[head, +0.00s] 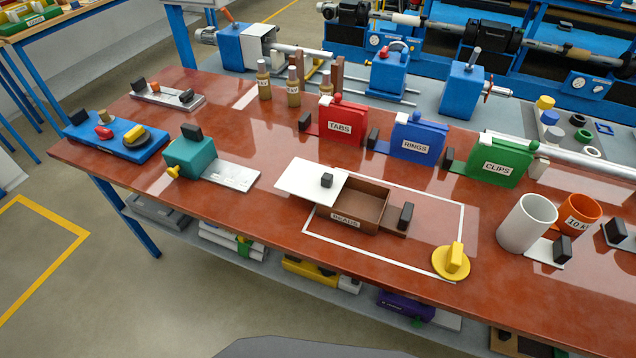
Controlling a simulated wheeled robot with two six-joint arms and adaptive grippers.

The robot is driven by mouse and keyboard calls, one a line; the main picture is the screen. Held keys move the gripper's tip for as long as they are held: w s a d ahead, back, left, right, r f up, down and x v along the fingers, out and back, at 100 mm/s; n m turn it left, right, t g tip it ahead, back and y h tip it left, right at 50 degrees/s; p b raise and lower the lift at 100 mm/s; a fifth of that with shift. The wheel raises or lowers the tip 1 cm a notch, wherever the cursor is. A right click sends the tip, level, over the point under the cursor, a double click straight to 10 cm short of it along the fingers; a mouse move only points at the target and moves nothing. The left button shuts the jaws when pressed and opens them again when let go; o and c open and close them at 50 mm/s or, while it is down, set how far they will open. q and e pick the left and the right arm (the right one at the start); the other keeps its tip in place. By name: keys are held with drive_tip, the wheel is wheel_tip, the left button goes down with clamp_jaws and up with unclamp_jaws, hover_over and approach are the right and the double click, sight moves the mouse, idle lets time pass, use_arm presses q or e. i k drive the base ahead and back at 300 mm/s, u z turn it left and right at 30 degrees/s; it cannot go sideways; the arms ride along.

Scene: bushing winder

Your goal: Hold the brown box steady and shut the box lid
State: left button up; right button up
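The brown box (342,219), labelled BEADS, sits on the red-brown table inside a white outlined rectangle. Its white lid (300,183) has a black knob (327,180) and lies off to the left, covering only the left part of the box. The right part of the box is open and its brown inside shows. A black grip block (405,216) stands on a brown tab at the box's right side. Neither of my grippers is in view.
A yellow knob on a round base (453,261) stands near the outline's front right corner. A teal block with a metal plate (190,157) is to the left. Red TABS (341,122), blue RINGS (417,140) and green CLIPS (503,163) boxes stand behind. A white cup (526,223) is right.

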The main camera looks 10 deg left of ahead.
sight(317, 183)
drive_tip(key=z, duration=0.55)
drive_tip(key=k, duration=1.25)
drive_tip(key=z, duration=0.05)
drive_tip(key=i, duration=0.4)
drive_tip(key=u, duration=0.75)
drive_tip(key=i, duration=1.25)
drive_tip(key=z, duration=0.65)
